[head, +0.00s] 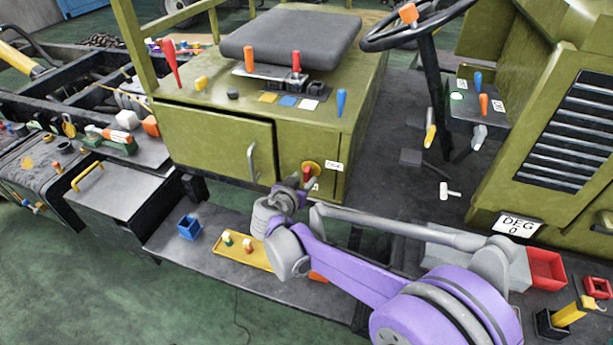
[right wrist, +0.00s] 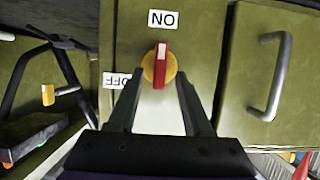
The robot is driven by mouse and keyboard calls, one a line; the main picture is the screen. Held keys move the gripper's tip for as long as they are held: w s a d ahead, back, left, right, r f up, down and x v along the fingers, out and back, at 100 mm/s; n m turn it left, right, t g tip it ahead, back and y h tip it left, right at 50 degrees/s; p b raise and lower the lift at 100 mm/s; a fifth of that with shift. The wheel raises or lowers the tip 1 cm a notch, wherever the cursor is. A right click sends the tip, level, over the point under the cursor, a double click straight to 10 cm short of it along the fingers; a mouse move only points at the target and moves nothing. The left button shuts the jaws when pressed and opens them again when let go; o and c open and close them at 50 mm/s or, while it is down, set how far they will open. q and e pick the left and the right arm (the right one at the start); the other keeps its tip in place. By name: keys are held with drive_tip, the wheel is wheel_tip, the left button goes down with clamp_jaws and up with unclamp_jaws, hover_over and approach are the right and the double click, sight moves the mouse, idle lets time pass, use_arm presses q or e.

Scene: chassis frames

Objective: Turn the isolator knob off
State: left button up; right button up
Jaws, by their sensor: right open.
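The isolator knob (head: 307,171) is a red bar handle on a round yellow base, on the front of the olive seat box. In the right wrist view the knob (right wrist: 160,65) has its bar in line with the ON label (right wrist: 163,18), the white-marked end towards it. The OFF label (right wrist: 116,80) lies to the knob's left there, partly hidden by a finger. My right gripper (right wrist: 160,78) is open, its fingers reaching to either side of the knob; I cannot tell whether they touch it. In the head view my right gripper (head: 300,184) partly covers the panel below the knob. My left gripper is not in view.
A cabinet door handle (head: 252,161) stands out beside the knob; it also shows in the right wrist view (right wrist: 272,78). Below are a blue box (head: 189,228) and a yellow tray (head: 232,252) on a grey step. Levers and a steering wheel (head: 408,40) rise above.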

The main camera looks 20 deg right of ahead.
sight(306, 177)
drive_tip(key=shift+x, duration=1.85)
clamp_jaws()
